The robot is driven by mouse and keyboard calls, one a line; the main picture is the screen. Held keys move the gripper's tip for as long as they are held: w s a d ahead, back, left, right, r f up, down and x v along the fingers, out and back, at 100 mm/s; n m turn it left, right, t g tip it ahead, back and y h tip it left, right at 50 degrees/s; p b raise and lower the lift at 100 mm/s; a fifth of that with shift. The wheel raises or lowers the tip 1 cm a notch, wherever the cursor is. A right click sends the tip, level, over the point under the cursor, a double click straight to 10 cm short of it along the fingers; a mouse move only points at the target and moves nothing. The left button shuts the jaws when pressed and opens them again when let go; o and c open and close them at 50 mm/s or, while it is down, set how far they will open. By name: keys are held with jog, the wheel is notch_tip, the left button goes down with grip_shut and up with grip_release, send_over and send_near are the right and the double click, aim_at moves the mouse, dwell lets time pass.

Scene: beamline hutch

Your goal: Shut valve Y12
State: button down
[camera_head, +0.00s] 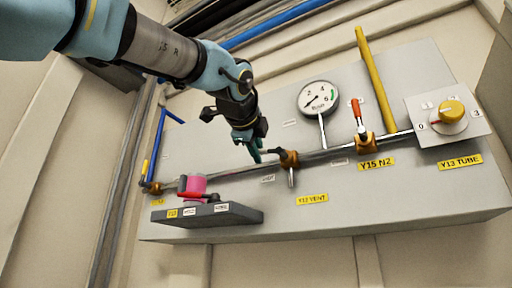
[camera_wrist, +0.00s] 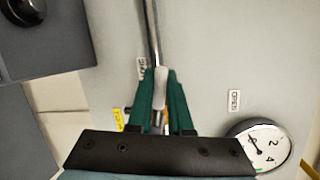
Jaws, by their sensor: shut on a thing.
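Valve Y12 (camera_head: 289,158) is a brass body on the pipe, above its yellow "Y12 VENT" label (camera_head: 312,199). A short grey stub points down below it. My gripper (camera_head: 256,156) is just left of the valve body, at the pipe. In the wrist view, its green fingers (camera_wrist: 161,95) are shut on a pale lever (camera_wrist: 161,92) lying roughly in line with the pipe. A little of the orange-brown valve body shows between the finger bases. A label reading OPEN (camera_wrist: 235,100) is to the right, and one seemingly reading SHUT (camera_wrist: 142,68) is beside the fingertips. The lever is mostly hidden in the head view.
Right of Y12 are a pressure gauge (camera_head: 319,97), valve Y15 with an orange lever (camera_head: 358,116), a yellow pipe (camera_head: 374,80) and the Y13 knob (camera_head: 452,111). Lower left, a grey shelf (camera_head: 235,216) juts out, bearing a pink object (camera_head: 195,184) and a red-handled item (camera_head: 190,195).

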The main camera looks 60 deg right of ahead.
jog(key=shift+w+f+n+g, duration=0.1)
jog(key=shift+f+n+g, duration=0.3)
jog(key=shift+f+n, duration=0.45)
jog(key=shift+r+n, duration=0.1)
jog(key=shift+n, duration=0.15)
jog(key=c, duration=0.8)
grip_release()
jog(key=shift+c, duration=0.2)
jog(key=b+v, duration=0.3)
jog(key=v, duration=0.7)
jog(key=shift+a+r, duration=0.25)
jog(key=shift+a, duration=0.1)
